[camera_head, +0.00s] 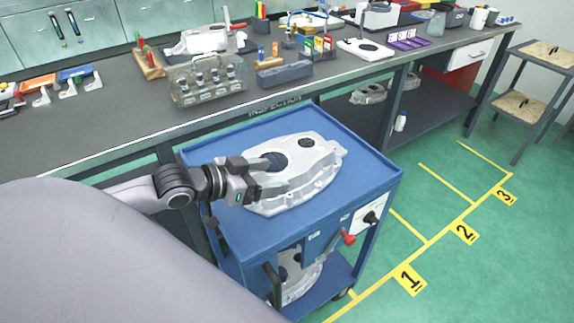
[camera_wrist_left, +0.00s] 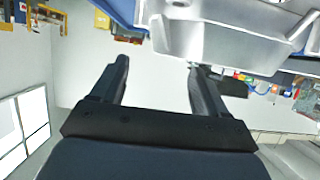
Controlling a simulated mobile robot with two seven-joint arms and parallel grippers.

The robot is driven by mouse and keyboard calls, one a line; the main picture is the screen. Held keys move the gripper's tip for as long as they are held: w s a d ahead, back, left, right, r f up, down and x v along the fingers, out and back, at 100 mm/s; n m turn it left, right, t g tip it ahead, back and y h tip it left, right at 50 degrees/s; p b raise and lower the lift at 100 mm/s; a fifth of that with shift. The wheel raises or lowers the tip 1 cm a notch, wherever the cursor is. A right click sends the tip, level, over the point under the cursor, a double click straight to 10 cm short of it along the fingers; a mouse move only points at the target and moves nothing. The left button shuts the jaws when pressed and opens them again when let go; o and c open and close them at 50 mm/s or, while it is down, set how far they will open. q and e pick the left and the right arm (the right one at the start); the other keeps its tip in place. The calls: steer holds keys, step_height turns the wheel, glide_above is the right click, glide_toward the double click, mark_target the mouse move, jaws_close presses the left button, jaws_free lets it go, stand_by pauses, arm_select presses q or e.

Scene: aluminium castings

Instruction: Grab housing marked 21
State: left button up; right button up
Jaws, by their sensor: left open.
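A silver cast housing (camera_head: 313,169) with dark round openings lies on the blue top of a cart (camera_head: 366,172). No number 21 can be read on it. My left gripper (camera_head: 268,178) is at the housing's left side, with its fingers close to the near-left rim. In the left wrist view the two dark fingers (camera_wrist_left: 159,66) are spread apart, and the housing (camera_wrist_left: 235,38) fills the upper part beyond their tips. I cannot tell whether a finger touches it. Nothing shows held between them. My right gripper is not in view.
Another casting (camera_head: 300,280) sits on the cart's lower shelf, partly hidden. A workbench (camera_head: 110,122) with tools and fixtures runs behind the cart. More castings (camera_head: 368,93) lie on its lower shelf. Green floor with yellow numbered bays (camera_head: 410,280) is clear at the right.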

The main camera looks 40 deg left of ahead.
mark_target(295, 171)
arm_select(q)
steer(key=shift+x, duration=2.75)
steer(key=shift+f, duration=0.1)
jaws_close()
steer(key=shift+a, duration=0.1)
steer(key=shift+w+r, duration=0.1)
steer(key=shift+r, duration=0.15)
